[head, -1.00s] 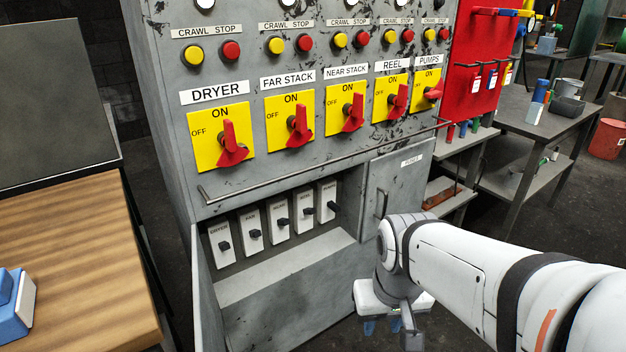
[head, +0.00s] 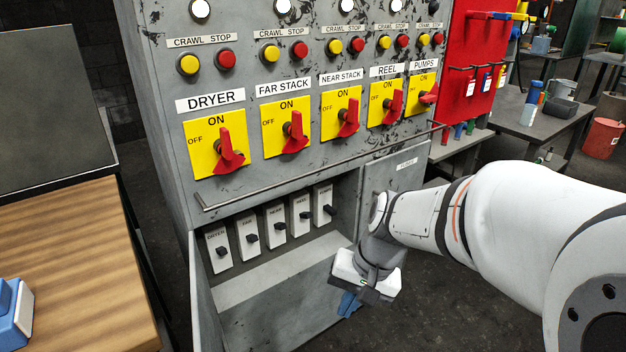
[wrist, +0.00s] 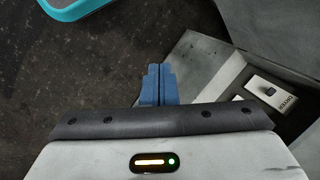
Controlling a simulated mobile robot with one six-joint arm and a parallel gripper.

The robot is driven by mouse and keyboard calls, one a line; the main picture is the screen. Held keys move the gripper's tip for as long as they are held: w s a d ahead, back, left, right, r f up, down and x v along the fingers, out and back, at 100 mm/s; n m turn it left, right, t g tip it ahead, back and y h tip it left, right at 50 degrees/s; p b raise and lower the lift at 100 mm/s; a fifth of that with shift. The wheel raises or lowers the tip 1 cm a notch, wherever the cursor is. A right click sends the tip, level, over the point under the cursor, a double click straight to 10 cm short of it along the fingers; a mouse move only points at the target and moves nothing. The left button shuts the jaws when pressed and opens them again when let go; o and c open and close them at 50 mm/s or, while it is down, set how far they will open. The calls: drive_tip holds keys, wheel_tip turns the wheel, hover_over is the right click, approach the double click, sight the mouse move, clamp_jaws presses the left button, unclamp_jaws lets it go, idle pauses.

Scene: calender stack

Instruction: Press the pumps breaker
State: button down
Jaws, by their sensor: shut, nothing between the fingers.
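The pumps breaker (head: 323,196) is the rightmost in a row of white breakers with black levers, inside the open lower recess of the grey cabinet. Its lever points to the right. My gripper (head: 348,304) hangs in front of the cabinet, below and to the right of that breaker and apart from it. Its blue fingers show shut together and empty in the wrist view (wrist: 158,72). The wrist view shows the dryer breaker (wrist: 270,91) at the right, but not the pumps breaker.
The recess holds other breakers, such as the reel breaker (head: 300,213). A rail (head: 320,166) crosses above, below the yellow panels with red switches. A wooden table (head: 75,260) stands at left.

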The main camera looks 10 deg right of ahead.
drive_tip(key=w+a+m+y+p, duration=0.1)
drive_tip(key=w+a+m+y, duration=0.15)
drive_tip(key=w, duration=0.25)
drive_tip(key=w+a+m+y+p, duration=0.1)
drive_tip(key=w+m+y, duration=0.1)
drive_tip(key=w+m, duration=0.25)
drive_tip(key=m+t+p, duration=0.6)
drive_tip(key=m+t, duration=0.6)
drive_tip(key=m, duration=0.8)
approach(330, 210)
wheel_tip(330, 210, down, 6)
drive_tip(key=s+d, duration=0.2)
drive_tip(key=shift+s+a+f+h, duration=0.15)
drive_tip(key=shift+s+a+h, duration=0.1)
drive_tip(key=shift+h, duration=0.2)
drive_tip(key=shift+a+n, duration=0.1)
drive_tip(key=shift+n, duration=0.2)
drive_tip(key=x, duration=1)
wheel_tip(330, 210, up, 4)
drive_tip(key=shift+r+p, duration=0.1)
drive_tip(key=shift+p, duration=0.25)
